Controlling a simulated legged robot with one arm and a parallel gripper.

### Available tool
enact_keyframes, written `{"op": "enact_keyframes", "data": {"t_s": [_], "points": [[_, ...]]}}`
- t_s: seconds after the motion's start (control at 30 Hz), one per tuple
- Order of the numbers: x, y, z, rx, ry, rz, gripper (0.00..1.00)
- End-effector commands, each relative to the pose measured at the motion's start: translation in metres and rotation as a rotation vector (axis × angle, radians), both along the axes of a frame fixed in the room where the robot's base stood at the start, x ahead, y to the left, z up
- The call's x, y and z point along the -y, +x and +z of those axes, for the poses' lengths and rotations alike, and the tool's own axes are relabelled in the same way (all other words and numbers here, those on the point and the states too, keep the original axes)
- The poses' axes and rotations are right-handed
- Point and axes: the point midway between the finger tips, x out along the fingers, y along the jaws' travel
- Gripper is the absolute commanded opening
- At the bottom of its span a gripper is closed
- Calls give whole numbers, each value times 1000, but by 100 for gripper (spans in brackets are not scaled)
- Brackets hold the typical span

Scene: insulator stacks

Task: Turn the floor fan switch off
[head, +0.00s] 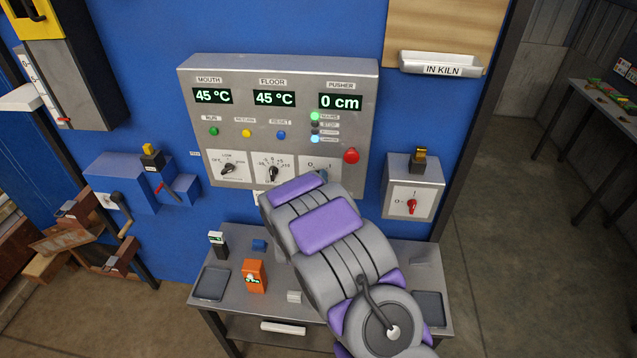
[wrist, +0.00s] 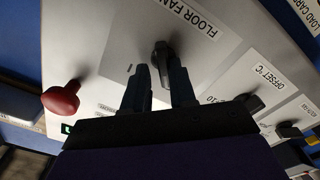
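The floor fan switch is a dark knob (wrist: 162,52) on a white plate under a "FLOOR FAN" label in the wrist view. An "I" mark shows on the plate beside the knob; which mark the knob points to I cannot tell. In the head view the switch plate (head: 317,163) is at the lower right of the grey control panel, and my arm covers its lower part. My gripper (wrist: 160,85) has its two dark fingers apart, with the knob just beyond and between their tips. I see no contact. The fingers are hidden behind my arm in the head view.
A red mushroom button (head: 351,156) sticks out close to the switch; it also shows in the wrist view (wrist: 62,100). The offset knob (head: 272,173) is on the other side. A boxed red switch (head: 411,206) is farther right. A small table (head: 235,315) with several items stands below.

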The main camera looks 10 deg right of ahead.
Motion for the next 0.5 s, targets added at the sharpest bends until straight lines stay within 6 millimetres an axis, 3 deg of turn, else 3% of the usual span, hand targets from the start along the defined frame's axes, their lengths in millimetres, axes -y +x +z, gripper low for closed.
{"op": "enact_keyframes", "data": {"t_s": [0.5], "points": [[-2,0,-4,-7,1,5,38]]}}
